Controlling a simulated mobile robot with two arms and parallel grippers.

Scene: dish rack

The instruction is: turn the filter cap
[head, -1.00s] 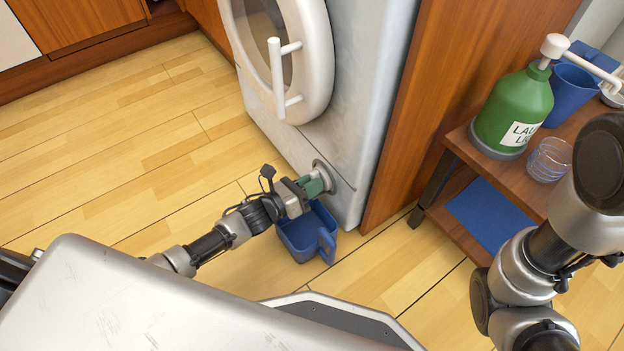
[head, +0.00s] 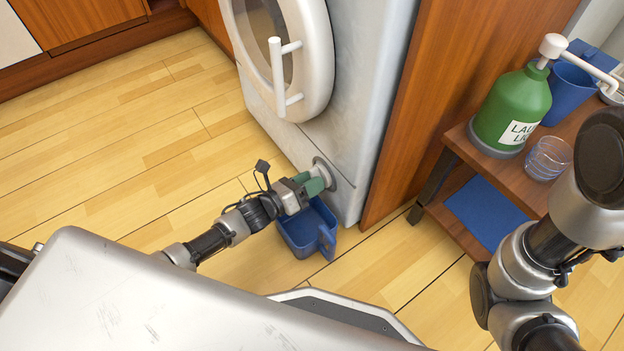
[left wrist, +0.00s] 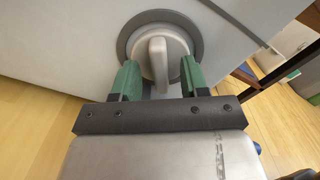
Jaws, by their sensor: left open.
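The filter cap (left wrist: 158,62) is a round grey knob with a raised grip bar, set in a dark ring low on the washing machine's front. In the left wrist view the bar stands roughly upright in the picture. My left gripper (left wrist: 158,80) has green fingers, open, one on each side of the bar with gaps between. In the head view the left gripper (head: 318,180) is right at the cap (head: 326,173), partly hiding it. My right arm shows at the right edge, but its gripper is out of view.
A blue container (head: 306,230) with a handle stands on the floor below the cap. The washing machine (head: 366,100) has its round door (head: 318,60) above. A wooden shelf unit (head: 455,140) with a green bottle (head: 514,105) stands right. Floor at left is clear.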

